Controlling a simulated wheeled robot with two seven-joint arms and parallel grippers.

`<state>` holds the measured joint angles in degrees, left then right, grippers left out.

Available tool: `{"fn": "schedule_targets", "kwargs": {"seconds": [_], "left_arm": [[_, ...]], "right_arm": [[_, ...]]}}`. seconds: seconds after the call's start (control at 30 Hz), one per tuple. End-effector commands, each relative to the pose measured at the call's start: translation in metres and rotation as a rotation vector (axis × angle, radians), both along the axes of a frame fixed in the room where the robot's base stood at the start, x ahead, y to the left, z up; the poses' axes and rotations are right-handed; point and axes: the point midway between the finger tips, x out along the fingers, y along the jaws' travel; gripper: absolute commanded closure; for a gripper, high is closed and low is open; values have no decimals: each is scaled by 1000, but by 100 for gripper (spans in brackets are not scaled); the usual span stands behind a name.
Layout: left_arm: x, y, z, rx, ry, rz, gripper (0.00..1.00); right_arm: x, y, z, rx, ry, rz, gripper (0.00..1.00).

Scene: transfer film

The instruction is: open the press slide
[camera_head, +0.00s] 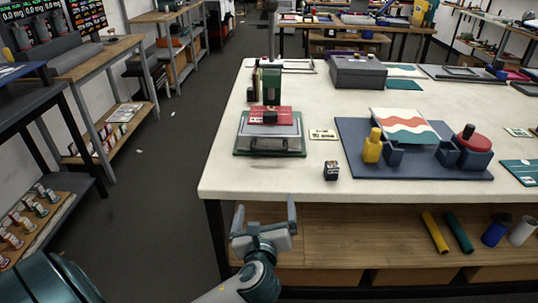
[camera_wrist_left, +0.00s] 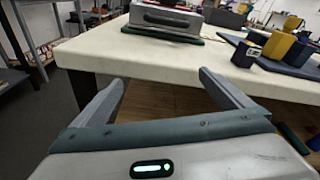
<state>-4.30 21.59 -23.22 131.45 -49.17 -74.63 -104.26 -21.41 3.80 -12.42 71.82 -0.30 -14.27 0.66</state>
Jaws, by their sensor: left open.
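The press (camera_head: 268,144) stands on the white table near its front left corner. It has a dark green base, a grey slide (camera_head: 269,142) with a dark handle on its front, and a red top with a small black block. In the left wrist view the grey slide (camera_wrist_left: 182,17) and its dark handle show at the top, cut by the frame edge. How far the slide is in or out I cannot tell. My left gripper (camera_head: 266,211) is open and empty, in front of the table's edge, on the near side of the press and apart from it.
A small black block (camera_head: 331,171) stands right of the press near the edge. A small label card (camera_head: 322,134) lies beside it. A blue mat (camera_head: 430,171) with a yellow bottle and a striped sheet lies farther right. A wooden shelf (camera_head: 340,245) is below the tabletop.

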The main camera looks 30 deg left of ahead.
Motion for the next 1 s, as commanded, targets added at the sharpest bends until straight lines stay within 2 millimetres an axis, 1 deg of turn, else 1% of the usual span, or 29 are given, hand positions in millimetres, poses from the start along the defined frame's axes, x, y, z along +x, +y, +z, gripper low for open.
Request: {"fn": "schedule_targets", "kwargs": {"seconds": [0.03, 0.1, 0.2, 0.3, 0.43, 0.77, 0.87, 1.0], "left_arm": [[4, 1, 11, 61, -3, -7, 2], [7, 2, 25, 145, -3, -14, 2], [11, 3, 42, 254, -1, -18, 2], [13, 3, 54, 329, 2, -19, 2], [14, 3, 59, 361, 4, -19, 2], [15, 4, 58, 360, 5, -19, 2], [18, 5, 59, 360, 4, -19, 2], [27, 11, 59, 362, 4, -19, 2]], "right_arm": [[-2, 1, -5, 3, -7, 2, 53], [-5, 2, -11, 8, -18, 3, 53], [-8, 4, -18, 12, -33, 6, 53], [-10, 5, -22, 17, -44, 8, 53], [-11, 6, -24, 19, -50, 9, 53], [-11, 6, -23, 19, -50, 9, 53], [-11, 6, -23, 19, -52, 9, 53], [-11, 6, -22, 21, -57, 10, 53]]}}
